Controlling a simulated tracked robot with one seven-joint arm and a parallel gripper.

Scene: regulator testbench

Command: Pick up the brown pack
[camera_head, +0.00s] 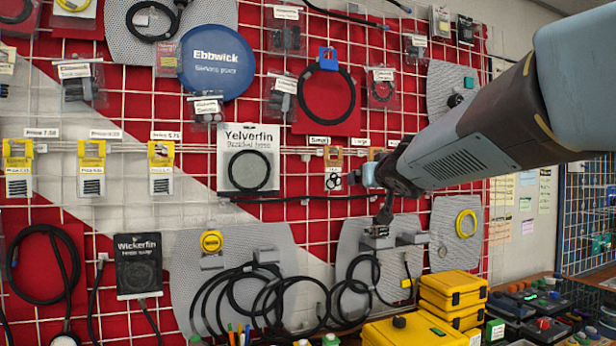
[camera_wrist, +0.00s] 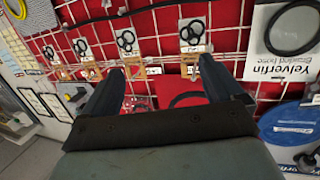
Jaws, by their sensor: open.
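Packs with brown hanger tops hang in a row on the red wall grid. In the head view one brown pack (camera_head: 333,166) hangs left of my gripper (camera_head: 372,182), under a "Small" label; another brown top (camera_head: 361,157) is partly hidden behind my gripper. In the wrist view, which looks turned over, one brown pack (camera_wrist: 133,67) shows between the fingers of my gripper (camera_wrist: 158,68), and another (camera_wrist: 190,66) is by the right fingertip. More hang to the left. I cannot tell which one the task means. My gripper is open and empty; contact with a pack is not visible.
Yellow-topped packs (camera_head: 90,168) hang at the left. A Yelverfin hose pack (camera_head: 248,160) and a blue Ebbwick disc (camera_head: 216,62) are on the wall. Black hoses hang below. Yellow cases (camera_head: 453,290) stand on the bench at lower right.

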